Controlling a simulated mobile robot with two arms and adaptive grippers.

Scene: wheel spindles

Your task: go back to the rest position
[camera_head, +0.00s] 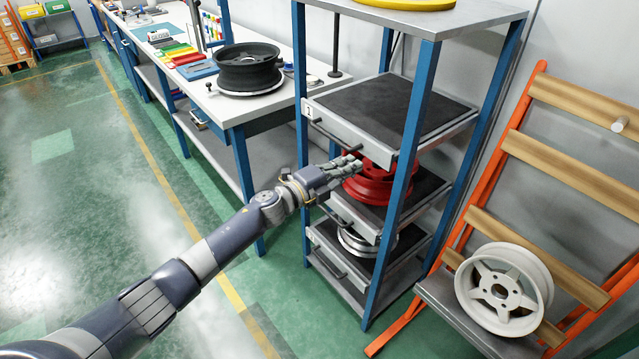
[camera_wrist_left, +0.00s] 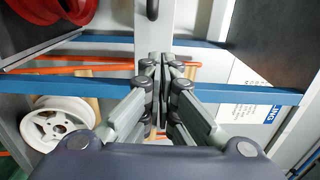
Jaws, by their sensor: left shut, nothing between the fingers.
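My left gripper (camera_head: 344,168) is at the front of the blue-framed shelf rack (camera_head: 412,120), close to the drawer handles in the head view. Its fingers are together and empty in the left wrist view (camera_wrist_left: 163,62). A red wheel (camera_head: 376,183) lies on the middle shelf just behind the fingers and also shows at the top left of the left wrist view (camera_wrist_left: 68,8). I cannot tell whether the fingers touch the rack. My right gripper is not in view.
The top drawer (camera_head: 400,105) is empty. A silver wheel (camera_head: 362,243) lies on the lower shelf. A white wheel (camera_head: 503,290) leans on the orange rack (camera_head: 495,150) at right. A black wheel (camera_head: 247,68) lies on the workbench (camera_head: 225,105). The floor at left is clear.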

